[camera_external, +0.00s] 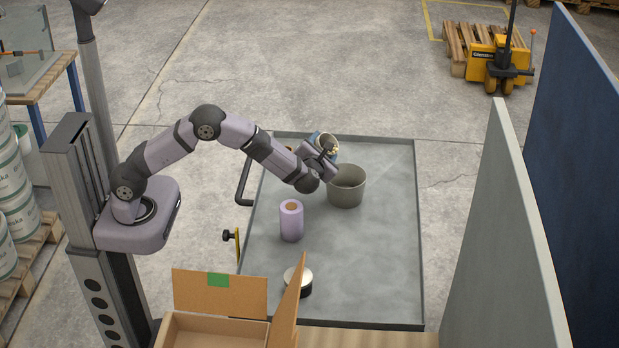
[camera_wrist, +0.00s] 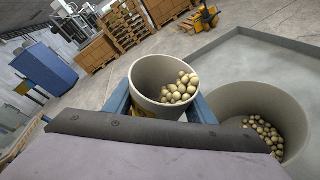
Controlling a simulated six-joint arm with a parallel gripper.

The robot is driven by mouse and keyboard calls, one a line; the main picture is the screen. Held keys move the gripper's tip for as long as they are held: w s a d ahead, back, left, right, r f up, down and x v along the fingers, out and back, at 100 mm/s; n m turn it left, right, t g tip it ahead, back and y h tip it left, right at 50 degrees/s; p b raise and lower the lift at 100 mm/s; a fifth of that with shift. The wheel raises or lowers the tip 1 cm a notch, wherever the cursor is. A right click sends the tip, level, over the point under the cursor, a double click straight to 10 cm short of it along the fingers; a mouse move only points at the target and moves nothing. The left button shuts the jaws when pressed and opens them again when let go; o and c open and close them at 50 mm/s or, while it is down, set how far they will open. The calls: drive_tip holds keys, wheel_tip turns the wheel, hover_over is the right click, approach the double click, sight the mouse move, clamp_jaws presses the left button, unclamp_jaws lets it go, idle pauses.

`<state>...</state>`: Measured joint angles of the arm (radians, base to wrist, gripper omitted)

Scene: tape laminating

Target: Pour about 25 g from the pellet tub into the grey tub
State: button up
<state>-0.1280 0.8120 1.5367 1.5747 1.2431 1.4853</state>
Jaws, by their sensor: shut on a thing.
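The pellet tub (camera_wrist: 142,76) is a pale, open tub with several round beige pellets (camera_wrist: 180,88) gathered toward its right side. It is tilted toward the grey tub. My gripper (camera_wrist: 165,108) is shut on it, with blue fingers on both sides. In the external view the held pellet tub (camera_external: 328,142) is raised above the back of the tray, just left of and above the grey tub (camera_external: 346,188). The grey tub stands upright on the tray. In the wrist view the grey tub (camera_wrist: 232,98) has several pellets (camera_wrist: 264,132) on its floor; part of it is cut off.
A grey metal tray table (camera_external: 385,270) with a raised rim holds everything. An open cardboard box (camera_external: 220,292) stands at the front left. The tray's right side is clear.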

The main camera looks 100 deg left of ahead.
drive_tip(key=f+n+b, duration=0.1)
drive_tip(key=s+f+n+t+h+b, duration=0.1)
drive_tip(key=s+a+n+b, duration=0.1)
drive_tip(key=b, duration=0.1)
drive_tip(key=shift+s+a+f+h, duration=0.1)
drive_tip(key=shift+s+f+h, duration=0.1)
drive_tip(key=shift+f+h, duration=0.15)
drive_tip(key=f+b, duration=0.2)
drive_tip(key=b, duration=0.1)
drive_tip(key=s+f+n+t+b, duration=0.1)
drive_tip(key=shift+a+f+b, duration=0.25)
drive_tip(key=shift+f+b, duration=0.05)
drive_tip(key=shift+b, duration=0.1)
drive_tip(key=f+b, duration=0.1)
drive_tip(key=b, duration=0.1)
drive_tip(key=n+h+b, duration=0.1)
drive_tip(key=b, duration=0.1)
drive_tip(key=shift+s+a+f+n+t, duration=0.2)
drive_tip(key=shift+s+f+n+t, duration=0.1)
drive_tip(key=shift+s+f+t, duration=0.1)
drive_tip(key=shift+r, duration=0.15)
